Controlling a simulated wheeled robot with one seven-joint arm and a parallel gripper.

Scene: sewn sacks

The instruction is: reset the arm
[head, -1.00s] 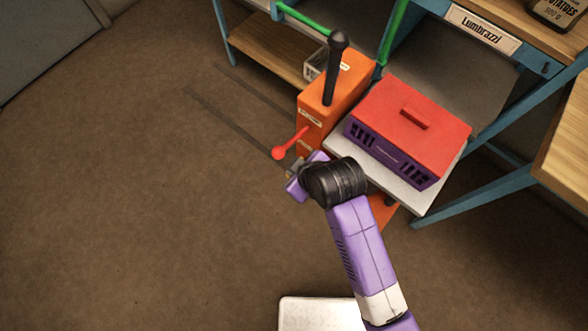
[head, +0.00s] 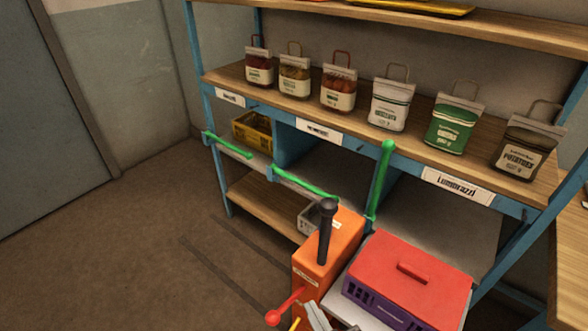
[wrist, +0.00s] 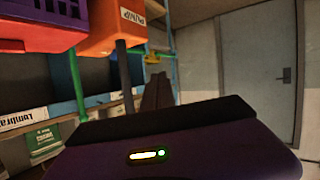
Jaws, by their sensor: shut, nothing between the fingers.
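My gripper (wrist: 157,88) shows in the wrist view as dark fingers held together beyond its dark purple housing, with nothing between them. Its fingers point towards the far wall and the grey-blue door (wrist: 256,78). In the head view the arm is almost wholly out of sight. Only a small grey piece, perhaps part of my gripper, shows at the bottom edge beside the red ball-ended lever.
An orange box (head: 326,250) with a black post stands beside a red-lidded purple crate (head: 412,275). Behind is a blue-framed shelf (head: 300,115) bearing several sacks, green rails and a yellow bin (head: 252,128). The floor at left is clear.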

